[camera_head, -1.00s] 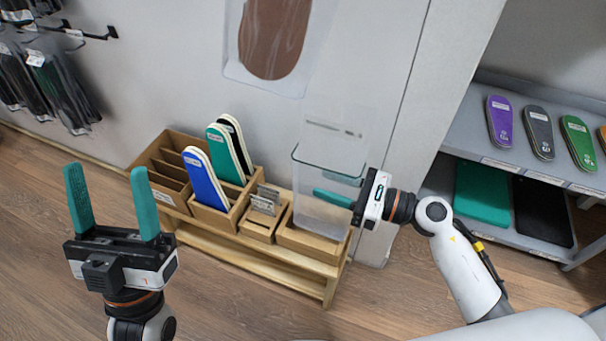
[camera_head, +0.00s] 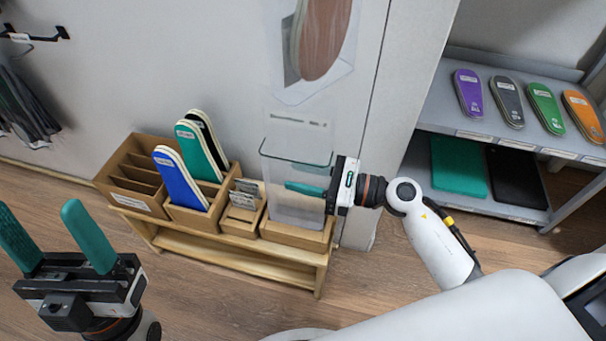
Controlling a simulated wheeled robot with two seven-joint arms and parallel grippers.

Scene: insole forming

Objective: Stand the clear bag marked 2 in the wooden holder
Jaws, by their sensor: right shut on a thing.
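My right gripper (camera_head: 290,187) comes in from the right and is shut on a see-through, box-shaped thing with a teal rim, which I take for the clear bag (camera_head: 298,212). The bag is upright, above or in the right-hand wooden tray (camera_head: 298,235); I cannot tell whether its bottom touches. No 2 is readable on it. The pinched part is hard to make out. The wooden holder with slots (camera_head: 240,226) stands just left of it and has small grey packets (camera_head: 245,192) upright in it. My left gripper (camera_head: 45,232) is open and empty at the lower left.
A low wooden bench (camera_head: 230,252) carries the trays. A divided wooden box (camera_head: 135,190) and blue (camera_head: 180,182) and green (camera_head: 196,150) insoles stand at its left. A grey shelf (camera_head: 440,112) with coloured insoles is at the right. The floor in front is clear.

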